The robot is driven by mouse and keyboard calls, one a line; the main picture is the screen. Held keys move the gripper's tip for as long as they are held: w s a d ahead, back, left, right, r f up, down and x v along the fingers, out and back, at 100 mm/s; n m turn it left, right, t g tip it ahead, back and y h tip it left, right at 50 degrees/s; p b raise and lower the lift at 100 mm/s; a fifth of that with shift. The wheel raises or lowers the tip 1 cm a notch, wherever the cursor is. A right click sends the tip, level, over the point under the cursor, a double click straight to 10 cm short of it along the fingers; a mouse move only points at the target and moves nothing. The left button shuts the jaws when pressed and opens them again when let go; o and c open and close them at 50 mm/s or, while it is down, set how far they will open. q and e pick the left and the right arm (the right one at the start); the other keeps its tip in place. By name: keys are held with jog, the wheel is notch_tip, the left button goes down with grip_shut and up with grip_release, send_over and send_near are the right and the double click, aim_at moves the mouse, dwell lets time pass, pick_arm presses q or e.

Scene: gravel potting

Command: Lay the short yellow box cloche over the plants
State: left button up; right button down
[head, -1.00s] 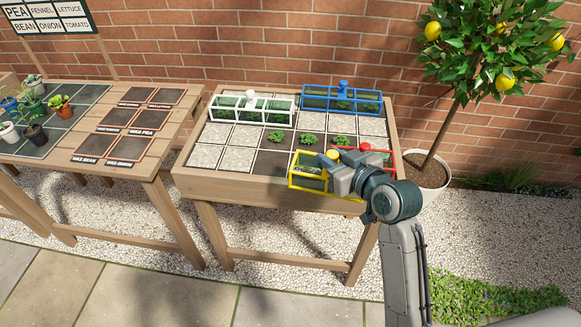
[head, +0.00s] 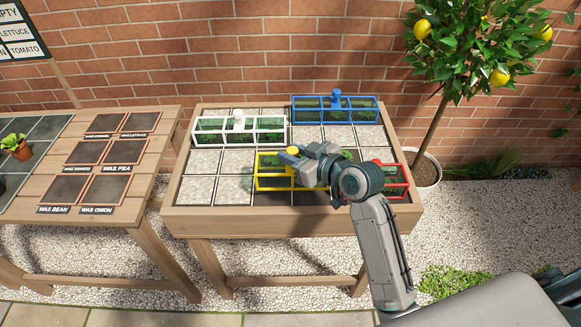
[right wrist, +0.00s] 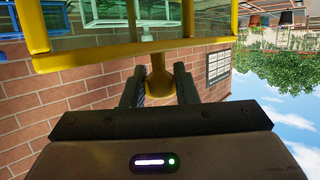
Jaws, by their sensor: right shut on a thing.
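The short yellow box cloche (head: 262,186) has a yellow frame with clear panes and a knob on top. My right gripper (head: 299,153) is shut on that knob, and the right wrist view shows the yellow knob (right wrist: 160,84) between my two fingers. The cloche is over the middle squares of the planter bed; I cannot tell whether it touches the bed. Some green shows through its panes and behind my gripper, but the plants are mostly hidden by the cloche and my arm. My left gripper is out of view.
A white cloche (head: 239,139) stands at the back left of the planter table (head: 200,222), a blue cloche (head: 336,117) at the back right. A red cloche (head: 404,181) stands at the front right, partly behind my arm. Bare gravel squares (head: 203,162) lie left of the yellow cloche.

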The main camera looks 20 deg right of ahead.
jog(key=f, duration=0.4)
jog(key=shift+w+a, duration=0.15)
jog(key=shift+w, duration=0.05)
jog(key=shift+s+f, duration=0.1)
jog(key=shift+f, duration=0.2)
jog(key=shift+f, duration=0.1)
jog(key=c, duration=1.1)
grip_release()
jog(key=shift+c, duration=0.2)
